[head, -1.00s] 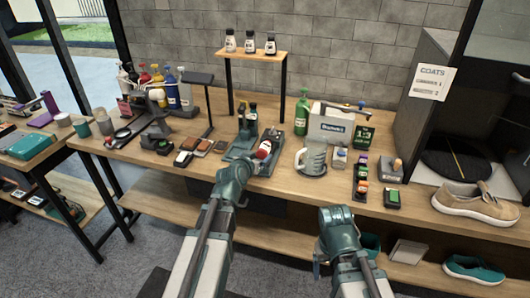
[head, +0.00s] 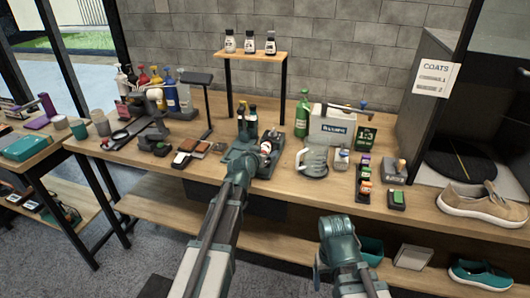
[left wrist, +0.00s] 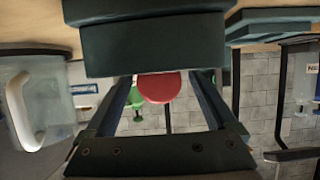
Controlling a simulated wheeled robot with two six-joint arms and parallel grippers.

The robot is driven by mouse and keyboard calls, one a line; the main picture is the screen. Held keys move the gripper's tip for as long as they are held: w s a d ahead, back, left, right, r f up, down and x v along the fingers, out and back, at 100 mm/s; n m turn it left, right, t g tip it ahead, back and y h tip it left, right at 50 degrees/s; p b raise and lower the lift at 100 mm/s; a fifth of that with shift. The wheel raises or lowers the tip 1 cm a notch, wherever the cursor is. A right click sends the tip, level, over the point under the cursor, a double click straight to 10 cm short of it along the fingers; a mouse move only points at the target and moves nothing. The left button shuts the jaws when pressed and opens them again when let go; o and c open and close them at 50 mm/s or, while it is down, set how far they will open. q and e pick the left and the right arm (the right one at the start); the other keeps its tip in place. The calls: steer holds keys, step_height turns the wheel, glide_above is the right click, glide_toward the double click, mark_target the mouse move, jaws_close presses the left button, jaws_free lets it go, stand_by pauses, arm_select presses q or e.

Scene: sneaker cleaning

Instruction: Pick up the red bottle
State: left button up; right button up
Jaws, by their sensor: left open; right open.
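A small red-and-white bottle (head: 266,147) stands at the stand in the middle of the bench, partly covered by my left gripper (head: 256,150). In the left wrist view a round red end (left wrist: 160,87) shows between the two open fingers, with no clear grip on it; the rest is hidden by the dark parts. Another red bottle (head: 157,78) stands in the row of coloured bottles at the back left. My right gripper (head: 336,245) is open, low in front of the bench and away from the bottles; its fingertips are hard to make out.
A dark stand (head: 240,152) with dark bottles is beside my left gripper. A glass pitcher (head: 314,160), a green bottle (head: 302,113) and a white box (head: 333,125) are to the right. Brushes (head: 187,152) lie to the left. A small shelf (head: 255,55) rises behind.

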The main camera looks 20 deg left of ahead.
arm_select(q)
jaws_close()
stand_by(0.3)
steer(key=shift+r, duration=0.15)
